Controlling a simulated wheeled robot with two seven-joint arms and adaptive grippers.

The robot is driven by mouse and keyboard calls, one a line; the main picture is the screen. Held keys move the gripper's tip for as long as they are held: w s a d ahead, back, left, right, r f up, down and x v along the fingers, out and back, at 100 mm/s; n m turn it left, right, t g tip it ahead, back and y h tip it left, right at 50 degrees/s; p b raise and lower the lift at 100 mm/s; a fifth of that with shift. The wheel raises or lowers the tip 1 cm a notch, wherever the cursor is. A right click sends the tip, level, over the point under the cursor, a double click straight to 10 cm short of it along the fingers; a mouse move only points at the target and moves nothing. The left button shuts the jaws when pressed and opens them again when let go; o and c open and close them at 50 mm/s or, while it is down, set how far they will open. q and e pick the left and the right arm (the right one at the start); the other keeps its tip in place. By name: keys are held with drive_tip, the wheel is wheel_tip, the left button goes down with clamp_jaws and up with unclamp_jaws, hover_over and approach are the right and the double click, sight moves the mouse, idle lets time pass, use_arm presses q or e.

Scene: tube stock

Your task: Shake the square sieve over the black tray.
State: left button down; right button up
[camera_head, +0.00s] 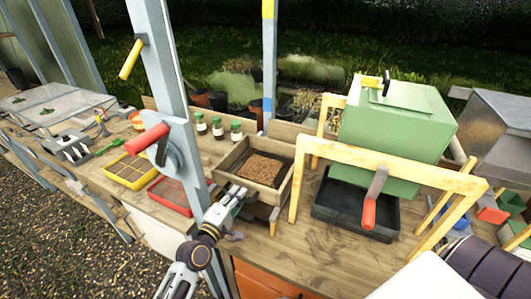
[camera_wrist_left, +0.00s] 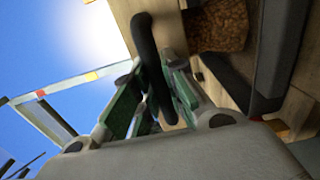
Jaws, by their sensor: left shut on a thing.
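The square sieve (camera_head: 284,181) is a wooden-walled box at the middle of the bench in the head view, with brown crumbly material (camera_head: 260,168) inside. My left gripper (camera_head: 234,196) is at its near left side. In the left wrist view, its fingers (camera_wrist_left: 154,82) are shut on the sieve's black curved handle (camera_wrist_left: 145,45); the brown material (camera_wrist_left: 222,25) shows beyond. The black tray (camera_head: 338,210) lies to the right of the sieve, partly under a green box and behind a wooden frame. Whether the sieve touches what is beneath it is hidden. My right gripper is out of view.
A wooden frame (camera_head: 395,158) and a green box (camera_head: 398,125) with a red-tipped handle (camera_head: 370,213) stand over the tray. A grey post (camera_head: 175,120) rises left of the sieve. Red (camera_head: 170,195) and yellow (camera_head: 130,171) trays lie left; small jars (camera_head: 217,127) stand behind.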

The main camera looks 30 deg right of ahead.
sight(244, 186)
use_arm(q)
drive_tip(key=shift+b+x, duration=0.5)
drive_tip(key=shift+x, duration=1.85)
drive_tip(key=shift+c, duration=0.2)
unclamp_jaws()
drive_tip(key=shift+a, duration=0.1)
drive_tip(key=shift+p+v, duration=0.6)
drive_tip(key=shift+v, duration=4.3)
drive_tip(key=shift+s, duration=0.15)
